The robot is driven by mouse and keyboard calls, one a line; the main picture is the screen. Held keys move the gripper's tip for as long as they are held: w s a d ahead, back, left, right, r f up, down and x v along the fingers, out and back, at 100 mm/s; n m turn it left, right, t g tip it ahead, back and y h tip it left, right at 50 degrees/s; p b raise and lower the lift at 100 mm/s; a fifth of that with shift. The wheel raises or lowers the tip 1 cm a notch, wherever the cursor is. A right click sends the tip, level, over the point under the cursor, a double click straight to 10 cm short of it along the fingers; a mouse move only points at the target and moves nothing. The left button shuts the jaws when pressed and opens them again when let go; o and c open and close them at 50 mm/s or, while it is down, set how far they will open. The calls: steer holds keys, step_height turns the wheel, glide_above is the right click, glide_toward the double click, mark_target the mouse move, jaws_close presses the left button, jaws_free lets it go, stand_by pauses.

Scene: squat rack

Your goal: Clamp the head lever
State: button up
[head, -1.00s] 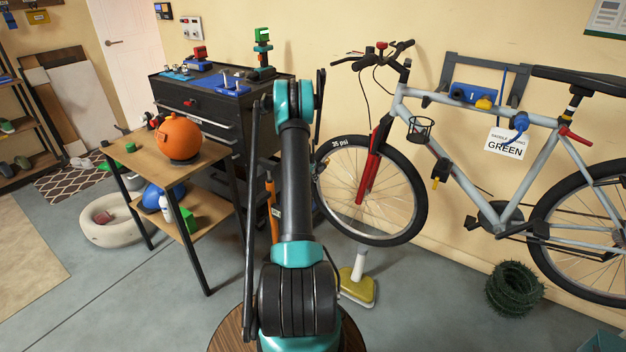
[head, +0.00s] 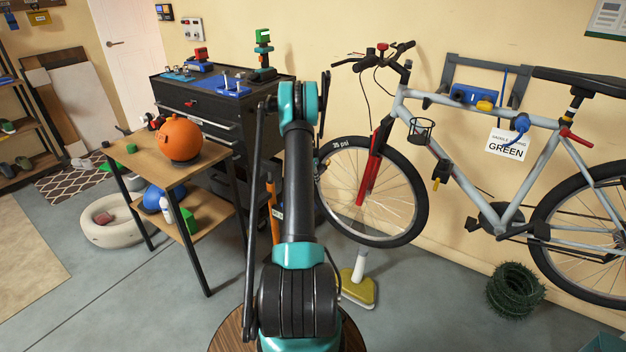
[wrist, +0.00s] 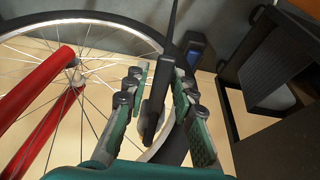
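An orange pump (head: 272,208) stands behind my arm there. My gripper is hidden behind the arm in the head view.
A black tool chest (head: 205,105) and a wooden table (head: 210,155) with an orange round object (head: 180,138) stand left of my arm. A yellow-based stand (head: 358,290) is under the front wheel. Red fork legs (wrist: 40,95) lie left of my gripper. Floor is clear at front left.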

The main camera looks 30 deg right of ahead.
steer(key=shift+o, duration=0.5)
steer(key=v, duration=1.2)
